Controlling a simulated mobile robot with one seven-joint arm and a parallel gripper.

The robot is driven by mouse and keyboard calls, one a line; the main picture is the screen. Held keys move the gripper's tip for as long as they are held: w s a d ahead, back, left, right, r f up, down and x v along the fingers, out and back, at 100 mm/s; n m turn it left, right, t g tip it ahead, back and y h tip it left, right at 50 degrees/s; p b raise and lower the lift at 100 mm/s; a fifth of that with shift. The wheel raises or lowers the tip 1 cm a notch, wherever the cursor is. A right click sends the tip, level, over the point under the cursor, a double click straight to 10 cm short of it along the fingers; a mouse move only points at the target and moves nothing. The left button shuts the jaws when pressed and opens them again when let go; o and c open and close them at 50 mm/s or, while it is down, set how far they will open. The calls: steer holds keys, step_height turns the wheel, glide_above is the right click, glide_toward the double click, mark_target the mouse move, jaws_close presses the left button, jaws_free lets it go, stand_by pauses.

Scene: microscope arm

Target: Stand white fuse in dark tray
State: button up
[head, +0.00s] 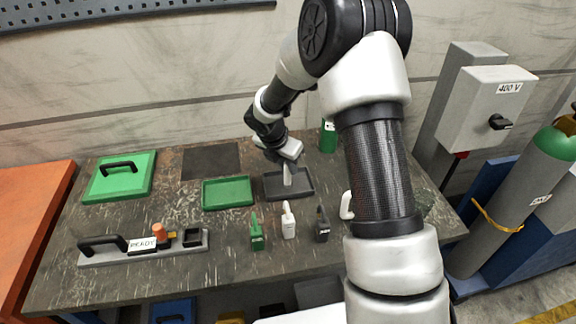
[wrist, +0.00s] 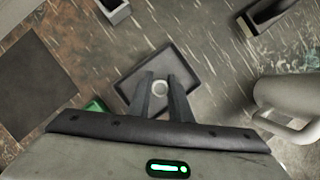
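The white fuse (head: 287,176) is upright at the dark tray (head: 270,195), below my gripper (head: 286,165). In the wrist view, its round pale end (wrist: 160,88) lies between the two dark fingers of my gripper (wrist: 161,80). The fingers fit close on both sides and appear shut on it. The dark tray (wrist: 128,86) lies beneath them, with its floor bare around the fuse. I cannot tell whether the fuse's lower end touches the tray floor.
A green tray (head: 227,194) lies left of the dark tray. Small green (head: 257,238), white (head: 289,226) and dark (head: 322,230) blocks stand in front. A white mug (wrist: 285,95) stands close by at right. A green can (head: 328,137) stands behind.

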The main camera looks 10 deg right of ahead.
steer(key=o, duration=0.4)
steer(key=shift+r, duration=0.15)
